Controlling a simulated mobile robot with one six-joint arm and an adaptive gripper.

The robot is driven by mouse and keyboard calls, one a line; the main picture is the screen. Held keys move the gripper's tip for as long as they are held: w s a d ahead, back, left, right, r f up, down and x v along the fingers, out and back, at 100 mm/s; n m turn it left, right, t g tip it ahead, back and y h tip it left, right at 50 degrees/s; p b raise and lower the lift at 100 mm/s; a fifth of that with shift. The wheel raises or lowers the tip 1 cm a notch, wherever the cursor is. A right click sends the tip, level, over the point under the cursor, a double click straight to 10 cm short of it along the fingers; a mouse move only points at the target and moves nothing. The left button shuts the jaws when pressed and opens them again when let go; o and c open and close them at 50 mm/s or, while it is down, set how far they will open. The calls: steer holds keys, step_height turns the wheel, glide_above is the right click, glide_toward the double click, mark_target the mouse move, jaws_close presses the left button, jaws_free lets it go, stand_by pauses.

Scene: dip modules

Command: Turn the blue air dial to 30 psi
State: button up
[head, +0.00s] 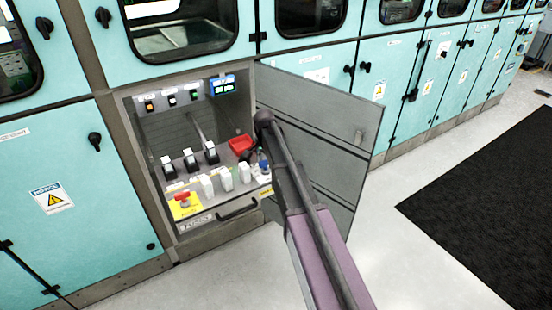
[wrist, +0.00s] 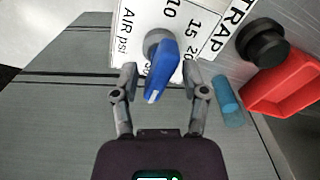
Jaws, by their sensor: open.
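The blue air dial (wrist: 163,70) is a lever-shaped knob on a grey round base, on a white plate (wrist: 136,30) marked "AIR psi" in the wrist view. Its white-marked end points down and slightly left. The numbers 10, 15 and 20 show to its upper right; the number by the white mark is hidden. My gripper (wrist: 159,77) is open, with one finger on each side of the dial. I cannot tell whether either finger touches it. In the head view my arm hides much of this spot.
In the wrist view a black knob (wrist: 262,42), a red bin (wrist: 285,88) and a light blue cylinder (wrist: 227,100) are right of the dial. In the head view the open grey cabinet door (head: 335,120) stands beside my arm. Several switches line the panel to the left.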

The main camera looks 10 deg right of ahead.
steer(key=n, duration=1.6)
steer(key=shift+n, duration=0.4)
steer(key=n, duration=0.5)
steer(key=shift+n, duration=0.3)
steer(key=shift+r+p, duration=0.45)
steer(key=shift+r, duration=0.05)
step_height(320, 180, up, 13)
steer(key=p, duration=1.3)
steer(key=s+m, duration=0.3)
steer(key=s, duration=1.3)
steer(key=shift+s+r+p, duration=0.35)
steer(key=w+m, duration=0.5)
steer(key=w, duration=1.1)
steer(key=shift+w+f+m+b, duration=0.4)
steer(key=shift+f, duration=0.05)
